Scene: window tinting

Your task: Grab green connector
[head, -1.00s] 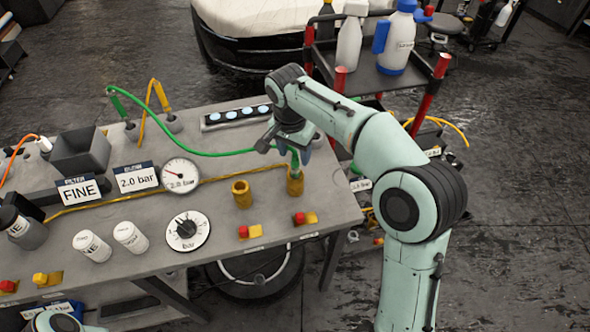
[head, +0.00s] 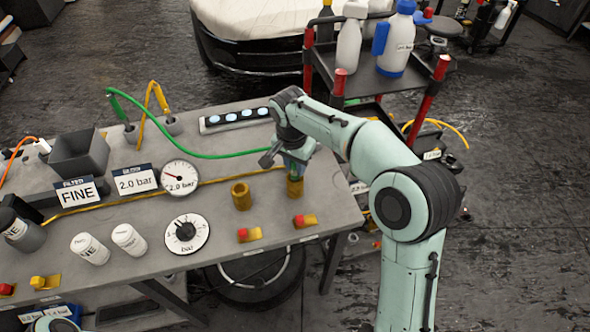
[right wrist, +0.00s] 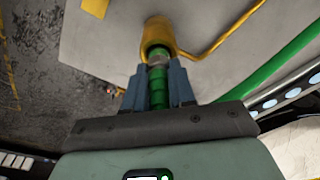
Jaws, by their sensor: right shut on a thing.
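The green connector (right wrist: 158,84) sits between the two fingers of my right gripper (right wrist: 158,88) in the right wrist view. My right gripper is shut on it. The connector's metal end meets a yellow socket (right wrist: 157,35); I cannot tell how deep it sits. In the head view my right gripper (head: 294,168) is right above that yellow socket (head: 295,187) at the bench's right end. A green hose (head: 190,152) runs from the gripper's area to a socket at the back left. A small part of my left arm shows at the bottom left; its gripper is not in view.
A second yellow socket (head: 241,197) stands just left of the gripper. Red-and-yellow switches (head: 249,235), a black dial (head: 185,233), a gauge (head: 180,178) and white canisters (head: 129,239) are on the bench (head: 330,212). A cart with bottles (head: 397,40) stands behind on the right.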

